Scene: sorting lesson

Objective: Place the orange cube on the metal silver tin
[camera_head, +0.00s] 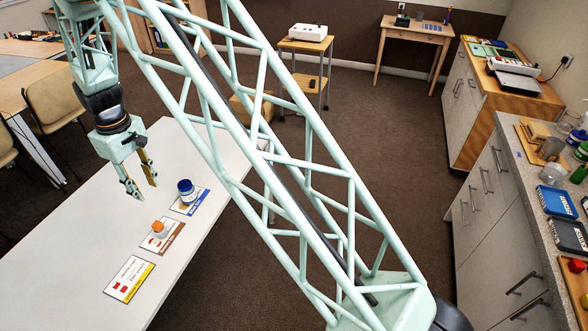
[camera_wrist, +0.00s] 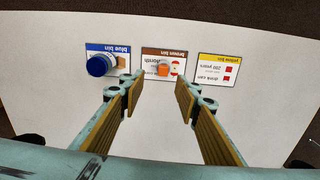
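A small orange block (camera_head: 158,228), which looks like the orange cube, is on the brown bin card (camera_head: 172,240) on the white table. It also shows in the wrist view (camera_wrist: 163,71), beyond my fingertips and between their lines. My gripper (camera_head: 142,190) is open and empty above the table, left of the cards in the head view. In the wrist view its fingers (camera_wrist: 159,88) are spread wide and do not touch the block. I cannot pick out a metal silver tin for certain; a dull cylinder (camera_head: 551,149) stands on the right counter.
A blue-lidded jar (camera_head: 186,186) is on the blue bin card (camera_head: 201,204), close to the block. The yellow bin card (camera_head: 130,280) is bare. The white table (camera_head: 60,240) is clear at left. The right counter (camera_head: 522,165) is crowded with containers and boxes.

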